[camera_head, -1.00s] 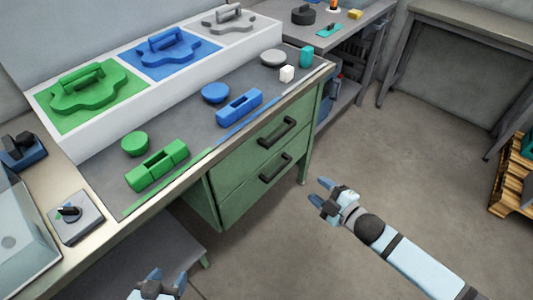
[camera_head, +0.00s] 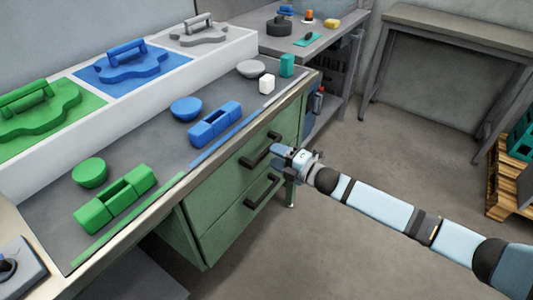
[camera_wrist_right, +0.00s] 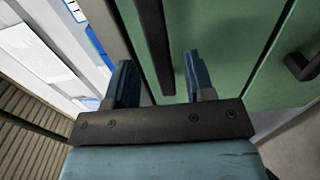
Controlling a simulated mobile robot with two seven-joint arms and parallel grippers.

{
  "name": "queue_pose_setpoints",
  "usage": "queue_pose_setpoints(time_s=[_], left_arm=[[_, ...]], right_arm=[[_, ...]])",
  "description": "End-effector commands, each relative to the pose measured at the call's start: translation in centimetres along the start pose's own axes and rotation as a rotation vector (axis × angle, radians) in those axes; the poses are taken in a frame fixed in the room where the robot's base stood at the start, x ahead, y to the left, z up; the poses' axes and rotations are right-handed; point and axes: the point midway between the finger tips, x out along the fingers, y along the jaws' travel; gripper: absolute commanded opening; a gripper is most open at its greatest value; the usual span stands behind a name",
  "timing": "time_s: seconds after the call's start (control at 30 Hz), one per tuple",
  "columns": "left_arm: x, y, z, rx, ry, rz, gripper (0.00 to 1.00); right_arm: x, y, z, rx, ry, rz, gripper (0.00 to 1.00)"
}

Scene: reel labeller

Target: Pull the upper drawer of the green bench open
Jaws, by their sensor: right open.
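The green bench has two drawers under its top. The upper drawer (camera_head: 236,175) looks shut, with a dark bar handle (camera_head: 262,149). The lower drawer (camera_head: 235,220) also looks shut, with its own dark handle (camera_head: 262,190). My right gripper (camera_head: 279,152) is at the right end of the upper handle in the head view. In the right wrist view the gripper (camera_wrist_right: 160,85) is open, and the upper handle (camera_wrist_right: 153,40) runs between its two blue fingers; I cannot tell whether they touch it. My left gripper is out of view.
Open floor (camera_head: 370,160) lies to the right, with a wooden pallet (camera_head: 510,180) at the far right.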

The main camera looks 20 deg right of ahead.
Motion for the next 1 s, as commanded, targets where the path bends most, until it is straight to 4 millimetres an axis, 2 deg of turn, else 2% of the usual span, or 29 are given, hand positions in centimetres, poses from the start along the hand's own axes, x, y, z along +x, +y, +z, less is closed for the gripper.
queue_pose_setpoints(time_s=[0.1,0.23,0.6,0.63,0.83,1.0], left_arm=[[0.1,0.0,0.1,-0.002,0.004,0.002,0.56],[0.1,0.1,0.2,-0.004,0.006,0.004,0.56],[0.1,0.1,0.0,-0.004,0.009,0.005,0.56],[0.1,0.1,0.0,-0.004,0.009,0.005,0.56],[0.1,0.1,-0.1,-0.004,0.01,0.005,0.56],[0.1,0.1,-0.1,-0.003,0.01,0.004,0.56]], right_arm=[[2.1,0.0,0.0,-0.001,0.0,0.001,0.49],[3.4,0.0,0.0,0.0,0.0,0.002,0.49],[3.9,0.0,0.0,0.0,0.0,-0.001,0.49],[3.9,0.0,0.0,0.0,0.0,-0.001,0.47],[3.9,0.0,0.0,0.001,0.0,-0.001,0.01],[3.9,0.0,0.0,0.001,0.0,-0.001,0.0]])
